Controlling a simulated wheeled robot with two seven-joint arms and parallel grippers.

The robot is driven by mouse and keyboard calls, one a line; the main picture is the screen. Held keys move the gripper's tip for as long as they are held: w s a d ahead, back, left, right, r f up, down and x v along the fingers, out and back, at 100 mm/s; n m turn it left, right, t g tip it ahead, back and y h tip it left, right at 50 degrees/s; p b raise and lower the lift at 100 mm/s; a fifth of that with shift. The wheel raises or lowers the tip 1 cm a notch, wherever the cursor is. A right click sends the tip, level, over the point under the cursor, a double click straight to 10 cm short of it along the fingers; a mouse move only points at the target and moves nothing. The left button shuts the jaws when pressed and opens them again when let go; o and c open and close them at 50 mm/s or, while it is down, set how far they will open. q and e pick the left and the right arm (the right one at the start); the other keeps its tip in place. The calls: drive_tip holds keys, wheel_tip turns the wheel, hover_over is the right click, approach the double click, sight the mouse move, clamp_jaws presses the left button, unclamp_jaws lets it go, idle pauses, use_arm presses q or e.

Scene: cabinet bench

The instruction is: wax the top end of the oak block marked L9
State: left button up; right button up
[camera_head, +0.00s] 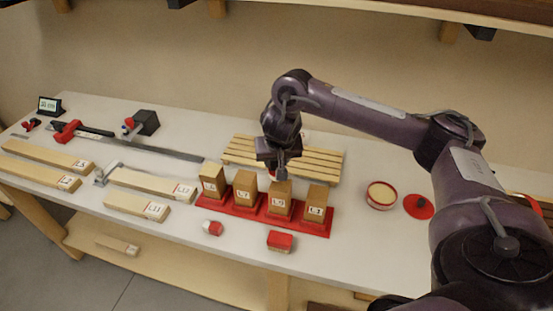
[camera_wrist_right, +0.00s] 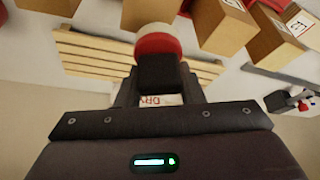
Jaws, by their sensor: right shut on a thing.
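Several upright oak blocks stand in a row in red stands (camera_head: 240,208). The third from the left (camera_head: 280,206) carries a small label that appears to read L9. My right gripper (camera_head: 281,168) is over this block's top end. In the right wrist view the gripper (camera_wrist_right: 158,95) is shut on the dark handle of a round red-and-white applicator (camera_wrist_right: 158,44). The applicator is at the block's top; whether it touches cannot be told. An open tin of pale wax (camera_head: 381,194) stands to the right, its red lid (camera_head: 418,207) beside it. My left gripper is not in view.
A slatted wooden rack (camera_head: 240,150) lies behind the blocks. Labelled boards (camera_head: 136,205), a clamp (camera_head: 66,131) and other tools occupy the left. A shelf (camera_head: 400,5) overhangs the back.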

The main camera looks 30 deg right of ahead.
drive_tip(key=shift+f, duration=0.85)
